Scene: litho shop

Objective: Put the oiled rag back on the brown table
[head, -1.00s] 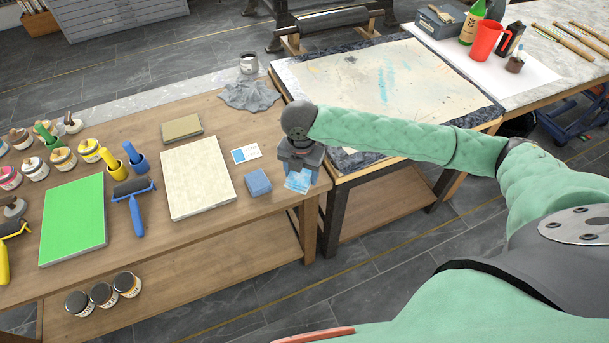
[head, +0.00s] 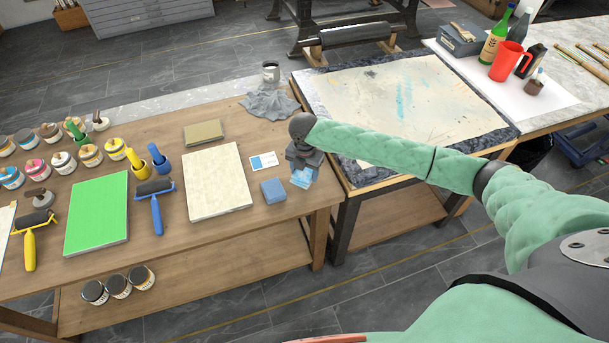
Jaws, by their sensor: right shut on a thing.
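My right gripper (head: 303,166) is over the right end of the brown table (head: 285,228), near its edge. It is shut on a light blue, patterned cloth, seemingly the oiled rag (head: 302,179), which hangs out below the jaws. Whether the cloth touches the tabletop I cannot tell. A crumpled grey cloth (head: 269,104) lies farther back on the same table, apart from the gripper. My left gripper is not in view.
A blue block (head: 273,191) and a blue-and-white card (head: 263,161) lie just left of the gripper. A pale slab (head: 217,181), a green slab (head: 97,213), rollers and several ink jars fill the left.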

